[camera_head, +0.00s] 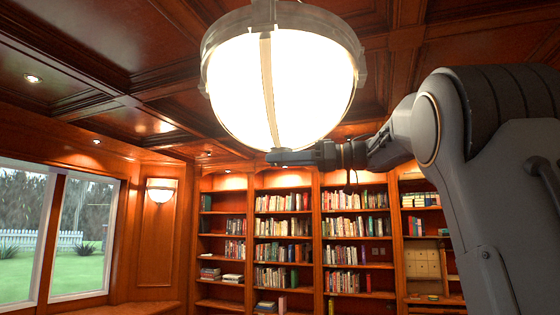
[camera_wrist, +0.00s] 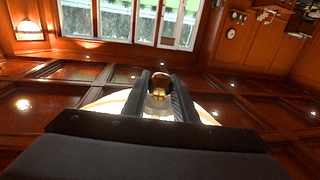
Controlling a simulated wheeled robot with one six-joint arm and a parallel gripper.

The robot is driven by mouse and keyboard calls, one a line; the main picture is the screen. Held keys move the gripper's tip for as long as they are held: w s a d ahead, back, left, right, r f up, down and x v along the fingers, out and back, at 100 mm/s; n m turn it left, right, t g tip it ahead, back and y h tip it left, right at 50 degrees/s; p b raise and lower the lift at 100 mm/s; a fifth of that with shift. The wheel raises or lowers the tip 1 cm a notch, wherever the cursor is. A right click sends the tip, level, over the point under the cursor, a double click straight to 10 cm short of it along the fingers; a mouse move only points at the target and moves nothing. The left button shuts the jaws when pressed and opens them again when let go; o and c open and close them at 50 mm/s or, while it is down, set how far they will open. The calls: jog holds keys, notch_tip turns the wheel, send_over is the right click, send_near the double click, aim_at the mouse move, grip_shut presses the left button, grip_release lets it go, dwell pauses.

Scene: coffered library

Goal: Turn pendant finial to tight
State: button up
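The pendant lamp (camera_head: 310,85) is a large lit white globe in a pale metal frame, hanging from above at the top middle of the head view. Its finial (camera_wrist: 158,82) shows in the wrist view as a small rounded brass knob. My gripper (camera_head: 278,158) is just under the globe's bottom in the head view and covers the finial there. In the wrist view my gripper's two dark fingers (camera_wrist: 160,88) stand on either side of the finial, very close to it. I cannot tell whether they press on it. The lit globe (camera_wrist: 102,104) shows behind the fingers.
A dark wood coffered ceiling (camera_head: 90,80) with small spotlights spans overhead. Bookshelves (camera_head: 310,235) line the back wall. A lit wall sconce (camera_head: 161,189) and a window (camera_head: 85,235) are at the left. The air left of and below my gripper is clear.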

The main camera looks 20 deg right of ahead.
jog(key=shift+r+m+t+h, duration=0.1)
jog(key=shift+m+t+h, duration=0.2)
jog(key=shift+m+t, duration=0.15)
